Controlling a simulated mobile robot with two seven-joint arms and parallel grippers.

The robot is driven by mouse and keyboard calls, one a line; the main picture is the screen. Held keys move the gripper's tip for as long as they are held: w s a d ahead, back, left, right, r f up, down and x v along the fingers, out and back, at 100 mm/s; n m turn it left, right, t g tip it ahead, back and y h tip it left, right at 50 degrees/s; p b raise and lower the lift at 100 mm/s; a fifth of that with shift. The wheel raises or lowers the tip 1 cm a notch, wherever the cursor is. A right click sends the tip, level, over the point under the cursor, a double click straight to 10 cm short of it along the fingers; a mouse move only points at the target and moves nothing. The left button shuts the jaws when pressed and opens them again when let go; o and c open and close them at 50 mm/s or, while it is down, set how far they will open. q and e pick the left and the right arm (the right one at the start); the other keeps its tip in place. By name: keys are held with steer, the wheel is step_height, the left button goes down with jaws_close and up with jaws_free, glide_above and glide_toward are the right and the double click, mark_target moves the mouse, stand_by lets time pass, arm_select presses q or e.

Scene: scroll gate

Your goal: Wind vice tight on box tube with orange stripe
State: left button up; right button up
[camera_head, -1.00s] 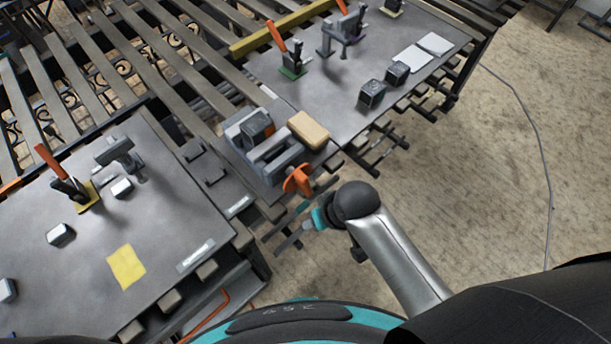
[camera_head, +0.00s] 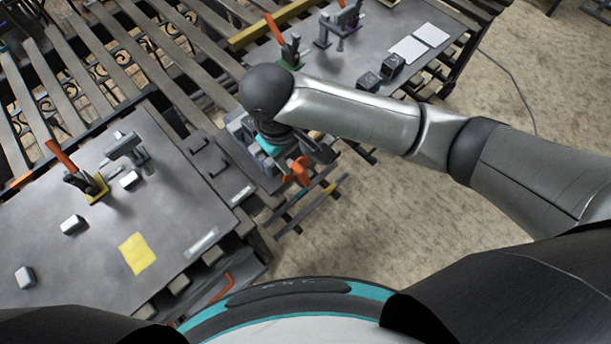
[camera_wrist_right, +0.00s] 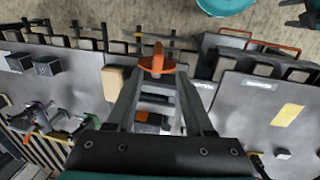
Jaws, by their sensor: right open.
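The grey vice (camera_head: 240,134) sits in the gap between the two grey table tops, partly hidden by my right arm in the head view. Its orange winding handle (camera_head: 299,171) sticks out on the near side and shows in the right wrist view (camera_wrist_right: 157,62). A dark box tube with an orange mark (camera_wrist_right: 152,120) is between the vice jaws, seen between my fingers. My right gripper (camera_wrist_right: 158,78) is open and empty above the vice, its fingers pointing toward the handle, which appears just beyond the fingertips. Contact cannot be told. My left gripper is not in view.
A tan block (camera_wrist_right: 112,83) lies beside the vice. Orange-handled clamps stand on both tables, one on the left (camera_head: 77,178). Two dark blocks (camera_head: 392,66) and white sheets (camera_head: 418,43) are on the far table. A yellow sheet (camera_head: 137,253) lies on the near table.

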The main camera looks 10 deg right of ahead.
mark_target(305, 180)
steer(key=f, duration=0.5)
steer(key=w+d+f+b, duration=0.1)
steer(key=f, duration=0.4)
steer(key=d+f+b, duration=0.1)
steer(key=f, duration=0.4)
steer(key=shift+w+d, duration=0.2)
steer(key=shift+w, duration=0.1)
jaws_close()
